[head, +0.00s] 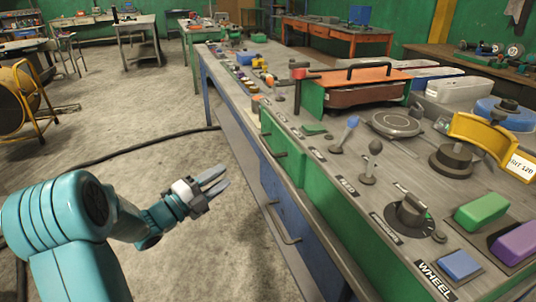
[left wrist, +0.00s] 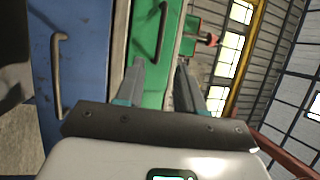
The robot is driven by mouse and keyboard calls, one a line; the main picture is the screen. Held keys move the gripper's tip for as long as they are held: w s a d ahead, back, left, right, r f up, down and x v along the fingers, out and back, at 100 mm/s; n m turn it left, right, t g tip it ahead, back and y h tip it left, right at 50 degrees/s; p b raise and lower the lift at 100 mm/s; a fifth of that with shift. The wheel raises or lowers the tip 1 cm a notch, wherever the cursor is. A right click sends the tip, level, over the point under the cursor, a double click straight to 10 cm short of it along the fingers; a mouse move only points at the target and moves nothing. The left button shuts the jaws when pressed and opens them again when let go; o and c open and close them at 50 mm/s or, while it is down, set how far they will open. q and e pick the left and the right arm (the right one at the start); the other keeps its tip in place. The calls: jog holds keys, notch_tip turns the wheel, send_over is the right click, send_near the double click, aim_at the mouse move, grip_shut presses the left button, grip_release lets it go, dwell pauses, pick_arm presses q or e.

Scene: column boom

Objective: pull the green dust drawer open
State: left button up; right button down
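The green dust drawer (head: 282,142) is set in the side of the long workbench, just under its top, and looks closed. A dark bar handle (head: 271,147) is on its front. In the left wrist view the green front (left wrist: 150,80) and its curved handle (left wrist: 162,28) are ahead of the fingers. My left gripper (head: 219,180) is open and empty, to the left of the bench side and apart from the handle. It also shows in the left wrist view (left wrist: 160,85), its two fingers spread. My right gripper is not in view.
A blue panel (head: 275,192) with its own bar handle (head: 287,228) is below the green drawer. The bench top carries levers, a knob (head: 410,212) and coloured blocks. A black cable (head: 150,145) lies on the floor, which is otherwise open left of the bench.

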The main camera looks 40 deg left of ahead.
pick_arm(q)
jog(key=w+d+r+p, duration=0.1)
jog(key=w+r, duration=0.2)
jog(key=w, duration=1.2)
jog(key=shift+d, duration=0.2)
jog(key=shift+w, duration=0.1)
grip_shut()
